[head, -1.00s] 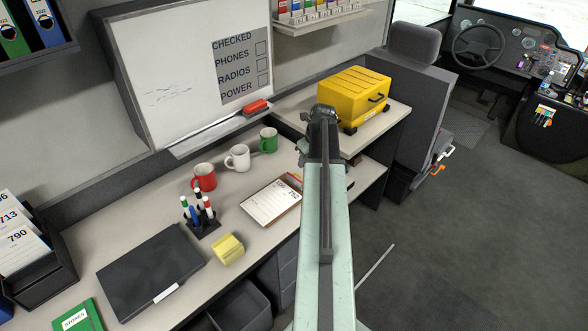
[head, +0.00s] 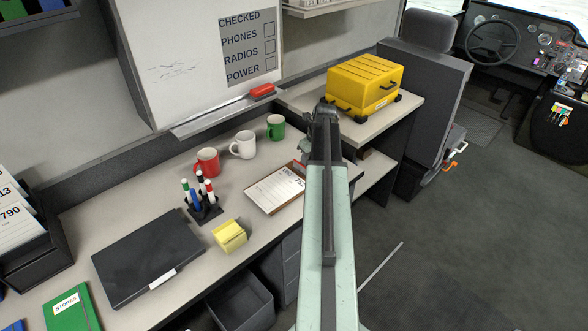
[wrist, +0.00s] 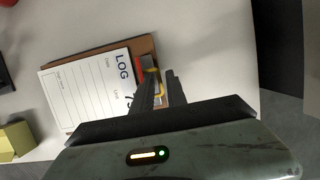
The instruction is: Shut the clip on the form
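The form is a white sheet headed "LOG" on a brown clipboard. The form (head: 272,190) lies flat on the desk, left of my arm in the head view. In the wrist view the form (wrist: 90,92) is left of my gripper (wrist: 160,74), and the clipboard's brown edge (wrist: 142,46) shows behind. The clip (wrist: 147,64), with red, grey and yellow parts, is at the heading end, partly hidden by my fingers. My fingers stand apart over that end; I cannot tell whether they touch the clip.
A pen holder (head: 204,208), a yellow block (head: 229,236) and red (head: 208,162), white (head: 243,144) and green (head: 276,127) mugs stand near the form. A yellow case (head: 365,85) sits on the raised shelf behind. The desk right of the clipboard is bare in the wrist view.

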